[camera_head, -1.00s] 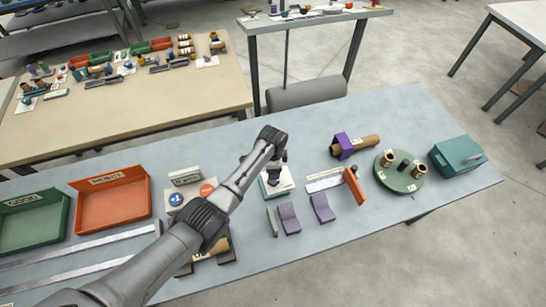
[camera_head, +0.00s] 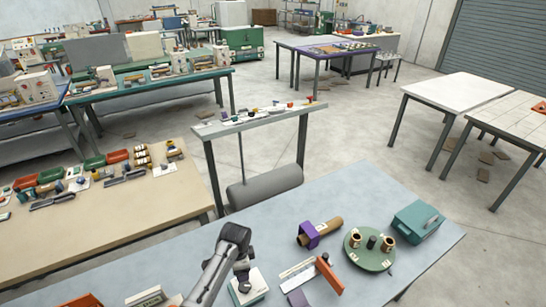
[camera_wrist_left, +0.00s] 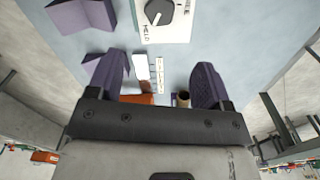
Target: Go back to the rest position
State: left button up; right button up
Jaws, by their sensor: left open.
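My left gripper (camera_head: 243,280) is in the head view, at the end of the grey arm coming in from the bottom. It points down over or beside a small white-topped teal box (camera_head: 252,290); I cannot tell whether it touches it. In the left wrist view the left gripper (camera_wrist_left: 162,80) has its two dark purple fingers spread wide, with nothing held between them. A white panel with a black knob (camera_wrist_left: 159,12) shows beyond the fingers there. My right gripper is not in view.
On the blue table (camera_head: 340,190) are a purple bracket on a brown tube (camera_head: 318,232), a green round tray (camera_head: 366,262), a teal box (camera_head: 416,222) and an orange bar (camera_head: 328,275). A grey roller (camera_head: 265,187) lies behind the table. Other benches stand farther back.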

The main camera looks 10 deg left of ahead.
pick_arm(q)
notch_tip(320, 180, up, 24)
jog(key=w+d+n+t, duration=0.1)
jog(key=n+t, duration=0.8)
jog(key=n, duration=0.1)
jog(key=s+a+f+t, duration=0.1)
jog(key=s+a+f, duration=0.1)
jog(key=s, duration=0.7)
jog(key=s+a+f, duration=0.1)
jog(key=s+f, duration=0.1)
jog(key=s, duration=0.8)
jog(key=s+a+f+g, duration=0.1)
jog(key=s+f+g, duration=0.2)
jog(key=s+f, duration=0.65)
jog(key=s+a+f+g, duration=0.1)
jog(key=s+f+g, duration=0.45)
jog(key=s, duration=0.75)
notch_tip(320, 180, up, 12)
jog(key=t+p, duration=0.2)
jog(key=p, duration=1.2)
jog(key=shift+d+r+n, duration=0.2)
jog(key=shift+d+n, duration=0.05)
jog(key=shift+n, duration=0.15)
